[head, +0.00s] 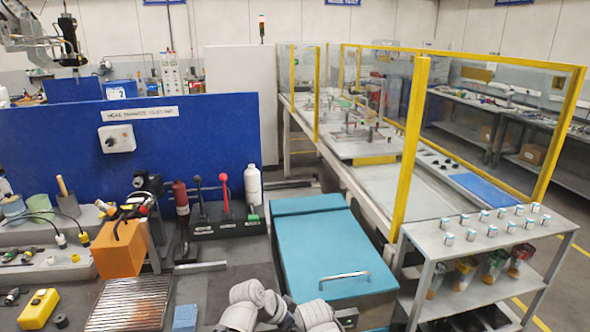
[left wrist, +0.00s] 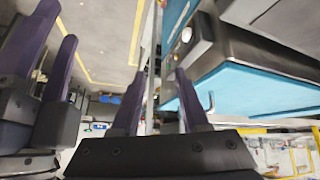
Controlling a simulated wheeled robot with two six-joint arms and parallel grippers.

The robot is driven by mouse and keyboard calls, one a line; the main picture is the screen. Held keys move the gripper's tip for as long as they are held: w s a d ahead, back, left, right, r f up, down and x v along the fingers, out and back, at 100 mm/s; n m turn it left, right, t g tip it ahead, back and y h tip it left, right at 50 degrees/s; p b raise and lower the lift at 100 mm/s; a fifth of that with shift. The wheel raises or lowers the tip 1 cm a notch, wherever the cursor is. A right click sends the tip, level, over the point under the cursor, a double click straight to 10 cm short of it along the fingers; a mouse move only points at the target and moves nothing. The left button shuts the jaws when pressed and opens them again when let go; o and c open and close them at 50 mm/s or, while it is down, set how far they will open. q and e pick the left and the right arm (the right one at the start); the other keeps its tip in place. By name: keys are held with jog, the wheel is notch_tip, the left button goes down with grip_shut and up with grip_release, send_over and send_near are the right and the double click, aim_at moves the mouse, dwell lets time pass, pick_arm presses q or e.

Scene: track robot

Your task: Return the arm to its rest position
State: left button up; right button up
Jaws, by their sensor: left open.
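My left gripper (left wrist: 160,73) shows in the left wrist view with its two dark fingers apart and nothing between them. A second pair of dark finger-like parts (left wrist: 60,75) stands at the left of that view, probably my right gripper; I cannot tell its jaw state. In the head view, pale rounded links of my own arm sit at the bottom centre, in front of the blue-lidded box. No gripper can be made out clearly in that view.
A blue-lidded box (head: 316,246) with a metal handle stands just beyond my arm. The bench at left holds an orange block (head: 118,250), a ribbed metal plate (head: 128,303) and a yellow device (head: 38,308). A grey shelf cart (head: 420,245) with small cans stands right.

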pick_arm(q)
jog(key=s+a+f+n+g+y, duration=0.1)
jog(key=s+a+f+n+y, duration=0.2)
jog(key=a+n, duration=0.5)
jog(key=s+a+f+n+g+y, duration=0.2)
jog(key=s+a+n+y, duration=0.15)
jog(key=a, duration=0.85)
jog(key=s+d+m+y, duration=0.1)
jog(key=s+d+m, duration=0.3)
jog(key=d, duration=0.8)
jog(key=shift+s+r+g, duration=0.2)
jog(key=shift+s+g, duration=0.1)
jog(key=shift+s, duration=0.25)
pick_arm(e)
jog(key=shift+d, duration=0.1)
